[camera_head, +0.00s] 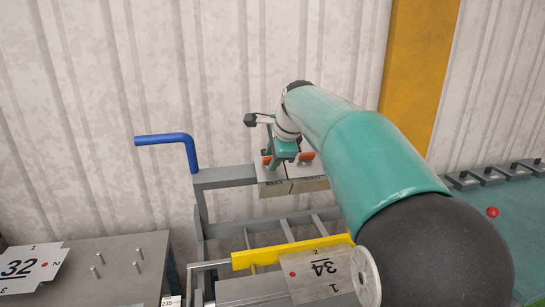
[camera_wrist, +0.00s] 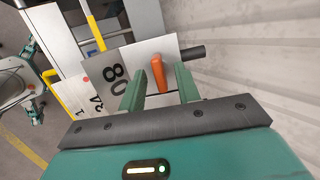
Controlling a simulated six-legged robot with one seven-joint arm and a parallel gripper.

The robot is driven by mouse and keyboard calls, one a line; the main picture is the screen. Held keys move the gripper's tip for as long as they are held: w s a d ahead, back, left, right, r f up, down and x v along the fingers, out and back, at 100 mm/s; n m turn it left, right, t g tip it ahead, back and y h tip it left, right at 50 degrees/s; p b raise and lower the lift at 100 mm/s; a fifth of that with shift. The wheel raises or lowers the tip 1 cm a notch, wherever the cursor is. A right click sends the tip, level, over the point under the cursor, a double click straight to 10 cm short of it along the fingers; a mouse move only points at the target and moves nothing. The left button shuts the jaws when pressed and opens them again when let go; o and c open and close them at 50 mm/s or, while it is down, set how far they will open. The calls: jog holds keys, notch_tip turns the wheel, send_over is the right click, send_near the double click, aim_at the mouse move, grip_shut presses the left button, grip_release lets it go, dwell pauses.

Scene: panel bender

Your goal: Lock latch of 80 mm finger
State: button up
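The 80 mm finger (camera_wrist: 135,60) is a pale plate marked "80" in the wrist view. Its orange latch (camera_wrist: 158,73) stands out between the two green fingers of my gripper (camera_wrist: 159,84). The fingers are open, with a visible gap on each side of the latch; I cannot tell how far their tips are from the plate. In the head view, my gripper (camera_head: 279,160) is over grey finger blocks (camera_head: 272,188) on a frame. Orange parts show on both sides of it there. The "80" marking is not readable in that view.
A blue bent handle (camera_head: 168,138) rises left of the grey frame (camera_head: 222,176). A yellow bar (camera_head: 290,250) and a plate marked "34" (camera_head: 315,275) are nearer. A corrugated wall (camera_head: 220,70) stands close behind. A table (camera_head: 120,262) with pegs is at lower left.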

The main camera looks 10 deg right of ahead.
jog(key=v, duration=1.3)
jog(key=shift+s+r, duration=0.15)
jog(key=shift+r, duration=0.2)
jog(key=shift+d, duration=0.1)
